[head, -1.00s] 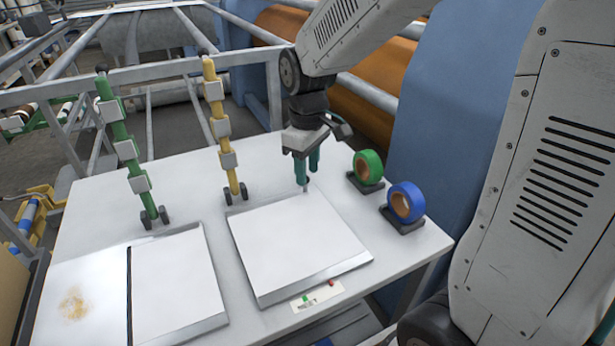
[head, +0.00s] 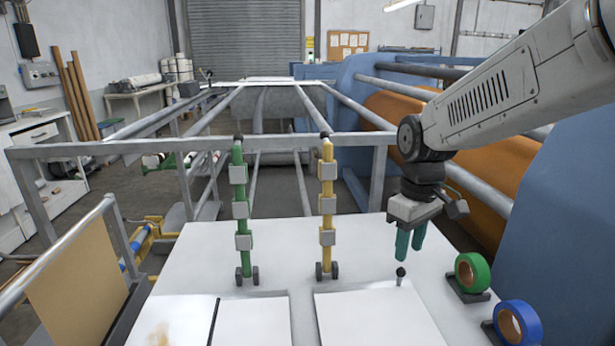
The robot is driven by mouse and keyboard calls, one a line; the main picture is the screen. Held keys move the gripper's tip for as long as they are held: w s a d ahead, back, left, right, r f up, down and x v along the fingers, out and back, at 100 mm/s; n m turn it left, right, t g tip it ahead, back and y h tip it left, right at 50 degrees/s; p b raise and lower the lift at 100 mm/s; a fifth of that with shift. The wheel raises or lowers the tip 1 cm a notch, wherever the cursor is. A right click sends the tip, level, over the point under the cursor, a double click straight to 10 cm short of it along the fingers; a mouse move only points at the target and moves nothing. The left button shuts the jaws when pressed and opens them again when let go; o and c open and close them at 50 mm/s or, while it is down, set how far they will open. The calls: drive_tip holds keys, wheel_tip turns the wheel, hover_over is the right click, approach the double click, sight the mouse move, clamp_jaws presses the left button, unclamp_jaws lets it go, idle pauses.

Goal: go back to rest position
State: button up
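My gripper (head: 411,258) hangs from the arm at the right, fingers pointing down. Its two teal fingers stand apart with a gap between them, and nothing shows in the gap. The fingertips are above the white table (head: 190,258), just above a small upright pin with a black knob (head: 400,273). The arm reaches in from the upper right, bent at its wrist.
A green post (head: 239,210) and a yellow post (head: 328,205) stand on the table to the left. Green tape (head: 472,272) and blue tape (head: 518,324) sit in holders at right. White panels lie in front; the machine's metal frame (head: 200,144) stands behind.

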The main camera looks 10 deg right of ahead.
drive_tip(key=s+r+m, duration=0.2)
drive_tip(key=s+m, duration=0.1)
drive_tip(key=s, duration=0.7)
drive_tip(key=s+d+r+m+t, duration=0.1)
drive_tip(key=s+r+m, duration=0.1)
drive_tip(key=s, duration=0.9)
drive_tip(key=shift+s+d+m+t, duration=0.25)
drive_tip(key=shift+s+m+t, duration=0.05)
drive_tip(key=shift+m, duration=0.2)
